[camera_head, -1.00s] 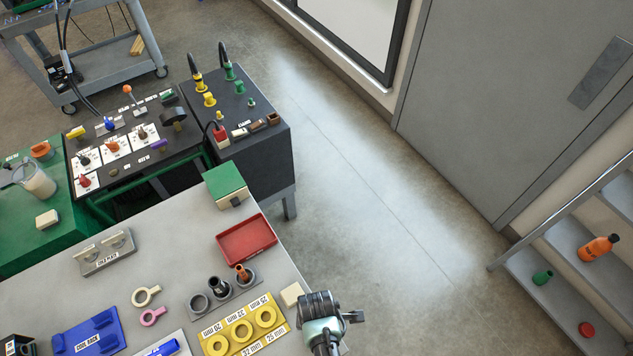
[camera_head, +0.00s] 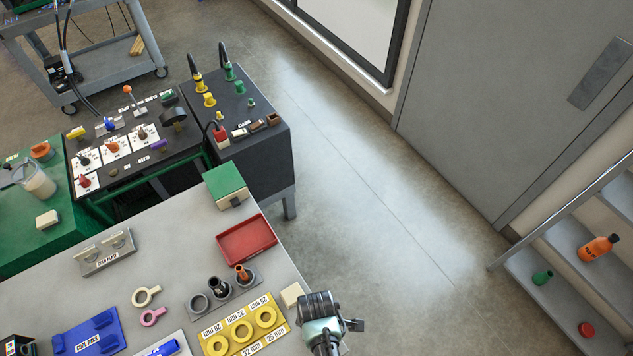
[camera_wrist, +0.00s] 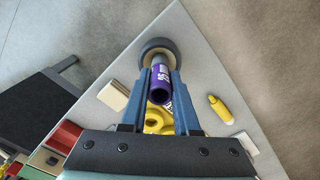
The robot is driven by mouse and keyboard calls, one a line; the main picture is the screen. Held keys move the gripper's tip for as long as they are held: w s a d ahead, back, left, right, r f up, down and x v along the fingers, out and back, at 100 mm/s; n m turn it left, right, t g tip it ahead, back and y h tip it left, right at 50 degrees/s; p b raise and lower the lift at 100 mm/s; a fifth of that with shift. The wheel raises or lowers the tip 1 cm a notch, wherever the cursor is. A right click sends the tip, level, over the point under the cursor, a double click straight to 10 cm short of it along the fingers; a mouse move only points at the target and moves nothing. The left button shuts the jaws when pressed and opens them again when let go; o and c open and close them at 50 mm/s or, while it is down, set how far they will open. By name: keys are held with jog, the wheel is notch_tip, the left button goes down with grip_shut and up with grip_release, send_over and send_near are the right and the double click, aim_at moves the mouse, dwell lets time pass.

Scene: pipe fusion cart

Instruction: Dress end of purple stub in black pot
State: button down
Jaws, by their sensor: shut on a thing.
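My gripper (camera_wrist: 160,85) is shut on the purple stub (camera_wrist: 160,80) in the wrist view. The stub has white lettering, an open end towards the camera and a grey far end. The far end overlaps a round, dark-rimmed thing with a tan inside (camera_wrist: 146,47). It may be the black pot; I cannot tell whether the stub touches it or is above it. In the head view only my wrist shows at the bottom, right of the bench; fingers and stub are hidden. A black cup (camera_head: 218,287) stands in a grey holder there.
A cream block (camera_head: 292,295) and a yellow ring board (camera_head: 213,345) lie near my wrist. A red tray (camera_head: 246,239) and a green-topped box (camera_head: 226,184) are farther back. A yellow bottle-shaped thing (camera_wrist: 220,108) lies right of my fingers in the wrist view.

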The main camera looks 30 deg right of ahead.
jog(key=shift+s, duration=0.1)
jog(key=shift+r, duration=3.05)
